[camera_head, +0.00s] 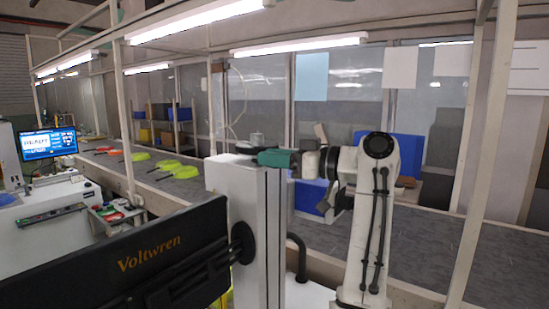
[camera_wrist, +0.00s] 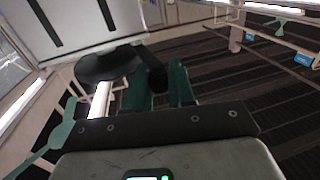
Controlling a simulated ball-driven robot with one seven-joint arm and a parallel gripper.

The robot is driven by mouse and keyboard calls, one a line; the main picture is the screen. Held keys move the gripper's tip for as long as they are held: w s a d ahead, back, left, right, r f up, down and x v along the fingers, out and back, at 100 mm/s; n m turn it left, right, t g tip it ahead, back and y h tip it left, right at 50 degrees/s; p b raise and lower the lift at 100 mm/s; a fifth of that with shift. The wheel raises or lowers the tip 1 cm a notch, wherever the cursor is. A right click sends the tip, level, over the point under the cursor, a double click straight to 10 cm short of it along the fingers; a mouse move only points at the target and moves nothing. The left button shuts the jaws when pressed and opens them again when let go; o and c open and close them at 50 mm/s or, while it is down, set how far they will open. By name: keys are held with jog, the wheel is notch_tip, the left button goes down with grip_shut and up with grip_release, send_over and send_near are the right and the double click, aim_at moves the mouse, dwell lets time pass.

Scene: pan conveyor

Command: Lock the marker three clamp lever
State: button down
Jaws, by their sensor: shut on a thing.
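My gripper (camera_head: 268,158) has teal fingers and reaches left to the top of a pale upright column (camera_head: 235,185). In the wrist view my gripper (camera_wrist: 158,74) is shut on a dark lever-like part (camera_wrist: 153,72), which looks like the clamp lever. This part joins a round black piece (camera_wrist: 103,66) beside the pale column. The fingers cover part of the lever, so its exact angle is hard to tell. No label reading marker three is legible.
A black panel lettered Voltwren (camera_head: 150,255) juts left from the column. Behind runs a grey conveyor (camera_head: 195,188) with green and orange pans (camera_head: 185,171). A blue bin (camera_head: 312,196) stands behind my arm. A lit screen (camera_head: 50,143) is at far left.

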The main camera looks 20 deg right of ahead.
jog(key=shift+w+d+n+g+y+b, duration=0.15)
jog(key=shift+d+n+g+y+b, duration=0.2)
jog(key=shift+d+n+g+y, duration=0.05)
jog(key=shift+w+d+r+n+g+y, duration=0.1)
jog(key=shift+d+n+g+y, duration=0.05)
jog(key=shift+n+g+y, duration=0.35)
jog(key=shift+w+d+n+g+y, duration=0.1)
jog(key=shift+n+g+y, duration=0.15)
jog(key=shift+g, duration=0.35)
jog(key=c, duration=1.1)
grip_release()
jog(key=shift+o, duration=0.2)
jog(key=b+v, duration=0.3)
jog(key=v, duration=0.8)
